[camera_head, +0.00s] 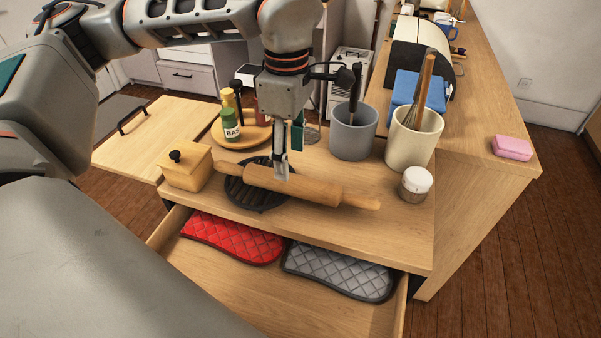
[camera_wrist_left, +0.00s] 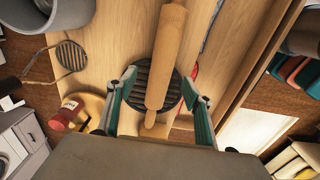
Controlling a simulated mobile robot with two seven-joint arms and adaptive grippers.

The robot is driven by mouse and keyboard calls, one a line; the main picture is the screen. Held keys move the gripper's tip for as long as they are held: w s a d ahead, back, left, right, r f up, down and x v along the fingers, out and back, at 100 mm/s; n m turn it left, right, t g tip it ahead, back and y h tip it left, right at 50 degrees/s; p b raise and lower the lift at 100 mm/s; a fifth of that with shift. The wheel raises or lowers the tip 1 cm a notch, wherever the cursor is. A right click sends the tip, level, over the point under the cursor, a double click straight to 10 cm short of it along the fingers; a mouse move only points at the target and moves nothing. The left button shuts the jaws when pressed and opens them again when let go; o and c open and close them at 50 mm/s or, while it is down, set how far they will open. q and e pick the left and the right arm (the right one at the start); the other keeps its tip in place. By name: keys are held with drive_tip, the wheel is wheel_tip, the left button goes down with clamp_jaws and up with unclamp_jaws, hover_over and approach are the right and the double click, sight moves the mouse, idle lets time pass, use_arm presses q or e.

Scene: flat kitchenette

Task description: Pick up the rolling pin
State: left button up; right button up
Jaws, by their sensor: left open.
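The wooden rolling pin (camera_head: 305,186) lies across the front of the counter, its left part over a round black ridged trivet (camera_head: 247,191). In the left wrist view the rolling pin (camera_wrist_left: 165,58) runs down between the two teal-lined fingers. My left gripper (camera_head: 281,172) points down at the rolling pin. In the left wrist view my left gripper (camera_wrist_left: 156,100) is open, with one finger on each side of the pin and gaps showing. I cannot tell whether a finger touches it. My right gripper is not in view.
An open drawer below holds a red mitt (camera_head: 232,238) and a grey mitt (camera_head: 338,270). A wooden box (camera_head: 186,168) stands left. A grey pot (camera_head: 353,132), a cream utensil crock (camera_head: 412,139) and a white-lidded jar (camera_head: 415,184) stand right. A round tray (camera_head: 220,136) with bottles is behind.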

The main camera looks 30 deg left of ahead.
sight(292, 177)
use_arm(q)
drive_tip(key=shift+s+f, duration=0.25)
drive_tip(key=shift+f, duration=0.7)
drive_tip(key=f, duration=0.5)
drive_tip(key=shift+d, duration=0.2)
drive_tip(key=shift+w, duration=0.1)
clamp_jaws()
